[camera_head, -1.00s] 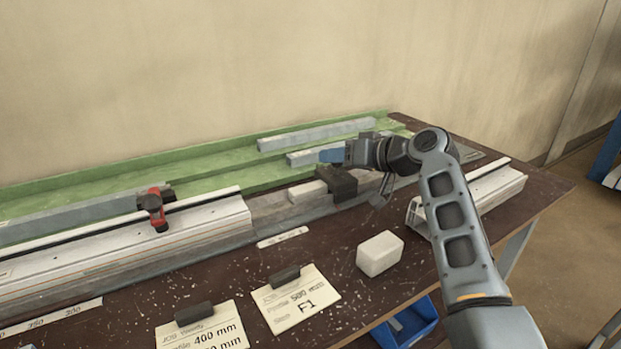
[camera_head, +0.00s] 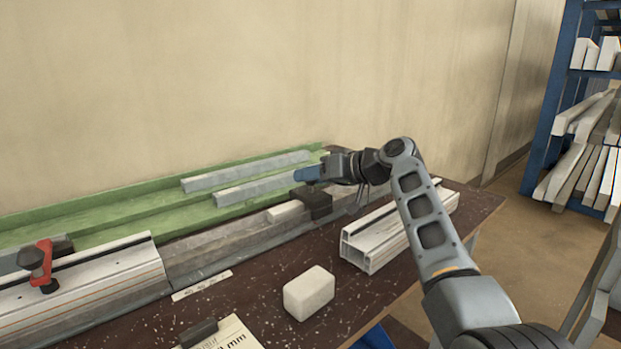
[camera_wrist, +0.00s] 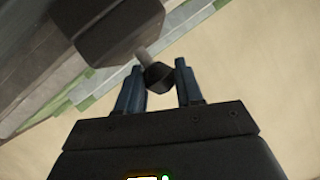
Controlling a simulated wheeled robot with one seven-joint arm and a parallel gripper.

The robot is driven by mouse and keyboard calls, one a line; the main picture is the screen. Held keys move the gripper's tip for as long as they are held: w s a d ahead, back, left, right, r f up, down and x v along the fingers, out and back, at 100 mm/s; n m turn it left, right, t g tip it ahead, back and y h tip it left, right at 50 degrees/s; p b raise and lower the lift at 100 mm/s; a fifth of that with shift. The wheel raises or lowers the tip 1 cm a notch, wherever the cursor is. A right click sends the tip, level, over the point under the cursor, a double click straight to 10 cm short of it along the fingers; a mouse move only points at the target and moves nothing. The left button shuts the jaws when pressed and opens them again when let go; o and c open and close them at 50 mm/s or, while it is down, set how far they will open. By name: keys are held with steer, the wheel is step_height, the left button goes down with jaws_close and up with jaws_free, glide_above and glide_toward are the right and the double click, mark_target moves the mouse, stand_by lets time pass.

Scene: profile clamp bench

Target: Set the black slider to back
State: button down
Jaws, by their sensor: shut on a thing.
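The black slider (camera_head: 316,204) is a dark block at the right end of the grey rail, close to a small pale block. In the wrist view its dark body (camera_wrist: 118,28) fills the upper left, and a pale stem ends in a black knob (camera_wrist: 158,76). My gripper (camera_head: 307,174) reaches over from the right, its blue fingers just above the slider. In the wrist view my gripper (camera_wrist: 160,84) has the knob between its two fingers and is shut on it. The far side of the slider is hidden.
A pale block (camera_head: 309,293) and a white profile (camera_head: 400,232) lie on the brown bench. A red clamp (camera_head: 42,266) sits on the left rail. Grey bars (camera_head: 245,172) lie in the green channel behind. A blue rack (camera_head: 556,105) stands at the right.

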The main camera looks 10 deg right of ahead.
steer(key=c, duration=1.1)
jaws_free()
steer(key=shift+r, duration=0.25)
step_height(320, 180, up, 4)
steer(key=shift+r, duration=0.1)
steer(key=s+d+r, duration=0.2)
steer(key=d+r, duration=0.1)
steer(key=d, duration=0.2)
steer(key=s+d+r+p, duration=0.1)
steer(key=s+d+r, duration=0.1)
steer(key=d, duration=0.3)
steer(key=shift+s+d+r, duration=0.35)
steer(key=shift+r, duration=0.3)
steer(key=shift+o, duration=0.3)
